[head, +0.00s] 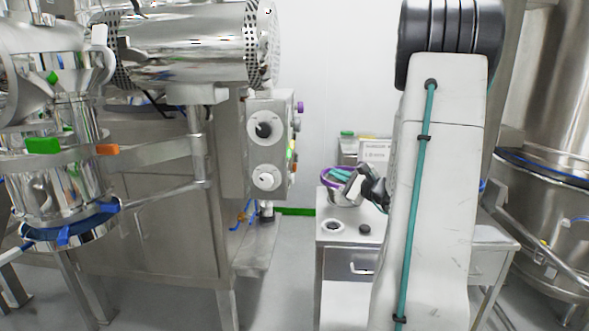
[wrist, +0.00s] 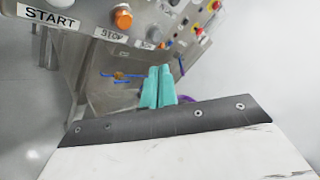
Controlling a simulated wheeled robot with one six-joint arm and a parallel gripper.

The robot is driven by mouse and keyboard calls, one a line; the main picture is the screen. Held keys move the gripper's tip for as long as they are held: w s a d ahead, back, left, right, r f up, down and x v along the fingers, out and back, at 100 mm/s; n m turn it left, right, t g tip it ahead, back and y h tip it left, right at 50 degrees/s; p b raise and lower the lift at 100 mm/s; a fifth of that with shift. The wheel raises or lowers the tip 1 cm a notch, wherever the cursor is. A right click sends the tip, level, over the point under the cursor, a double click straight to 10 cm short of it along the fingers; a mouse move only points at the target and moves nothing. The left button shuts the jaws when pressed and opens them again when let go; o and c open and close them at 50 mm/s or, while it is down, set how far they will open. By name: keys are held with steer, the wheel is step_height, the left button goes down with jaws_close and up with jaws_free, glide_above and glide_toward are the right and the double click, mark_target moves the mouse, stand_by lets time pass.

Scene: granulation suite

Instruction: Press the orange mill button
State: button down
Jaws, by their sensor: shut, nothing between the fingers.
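A smaller orange button (wrist: 162,45) is farther along the panel. I cannot read which one belongs to the mill. My gripper (wrist: 160,70) shows its teal fingers closed together and empty, below the panel and apart from the buttons. In the head view my gripper (head: 339,175) is right of the grey control box (head: 268,145).
A red emergency knob (wrist: 198,30) is at the panel's far end. Steel machines flank both sides. A strip of floor between control box and cabinet is clear.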

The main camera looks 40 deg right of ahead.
mark_target(295, 168)
steer(key=shift+d+r+h, duration=0.3)
steer(key=shift+d+r, duration=0.15)
steer(key=shift+d, duration=0.1)
steer(key=shift+w+a, duration=0.1)
steer(key=w+a, duration=0.5)
steer(key=w, duration=0.1)
steer(key=shift+w+a, duration=0.25)
steer(key=shift+a, duration=0.05)
stand_by(1.9)
steer(key=shift+w+a, duration=0.3)
steer(key=shift+w, duration=0.05)
steer(key=shift+w+a, duration=0.3)
steer(key=shift+w, duration=0.05)
stand_by(0.8)
steer(key=shift+s+d, duration=0.6)
steer(key=shift+s, duration=0.1)
